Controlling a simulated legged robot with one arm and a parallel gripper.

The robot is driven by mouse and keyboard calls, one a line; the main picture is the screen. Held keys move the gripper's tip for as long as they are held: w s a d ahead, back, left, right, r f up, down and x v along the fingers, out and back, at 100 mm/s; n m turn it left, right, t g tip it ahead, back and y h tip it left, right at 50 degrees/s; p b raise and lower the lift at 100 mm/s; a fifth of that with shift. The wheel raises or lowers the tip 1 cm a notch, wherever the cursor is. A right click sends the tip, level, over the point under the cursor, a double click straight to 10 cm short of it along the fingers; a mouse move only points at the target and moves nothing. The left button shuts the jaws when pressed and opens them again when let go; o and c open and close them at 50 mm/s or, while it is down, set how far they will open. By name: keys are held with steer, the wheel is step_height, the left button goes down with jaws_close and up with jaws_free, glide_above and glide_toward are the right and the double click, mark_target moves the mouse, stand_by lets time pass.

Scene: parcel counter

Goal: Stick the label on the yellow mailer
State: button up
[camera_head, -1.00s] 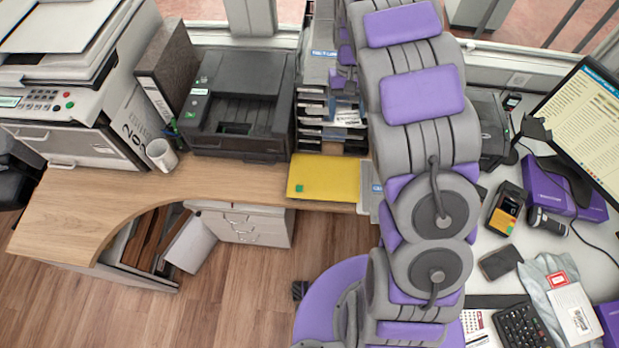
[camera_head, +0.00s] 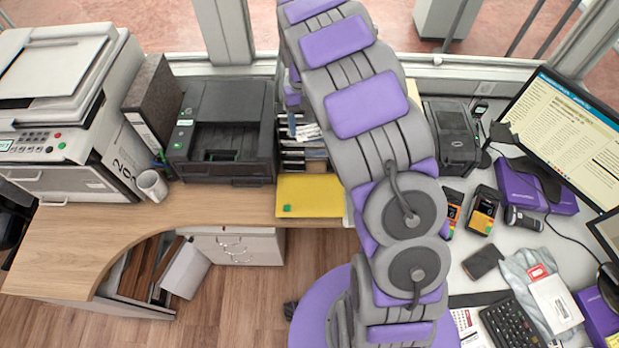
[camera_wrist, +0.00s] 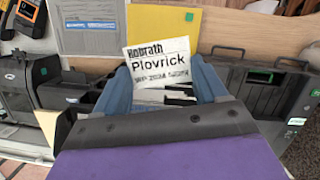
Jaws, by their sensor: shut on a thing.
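The yellow mailer (camera_head: 310,193) lies flat on the wooden counter in the head view, partly hidden by my arm, with a small green mark near its left edge. In the wrist view the mailer (camera_wrist: 170,28) shows beyond my gripper. My gripper (camera_wrist: 172,90) is shut on the white label (camera_wrist: 160,62), which has black print reading "Hobrath Plovrick". The label stands out past the fingertips and overlaps the near edge of the mailer in the picture. I cannot tell whether it touches the mailer. My gripper is hidden in the head view.
At the right are handheld terminals (camera_head: 482,210), a monitor and a keyboard. The counter's left part is clear.

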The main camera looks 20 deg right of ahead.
step_height(320, 180, down, 21)
steer(key=s+m+b, duration=0.2)
steer(key=m+b, duration=0.1)
steer(key=b, duration=0.9)
glide_above(310, 192)
steer(key=shift+y, duration=0.3)
steer(key=shift+w+d+f, duration=0.1)
steer(key=shift+w+f, duration=0.1)
steer(key=shift+f, duration=1.35)
steer(key=shift+w+f, duration=0.2)
steer(key=shift+f, duration=2.9)
steer(key=o, duration=0.7)
steer(key=shift+r, duration=0.1)
steer(key=shift+p+v, duration=0.75)
steer(key=shift+v, duration=1.95)
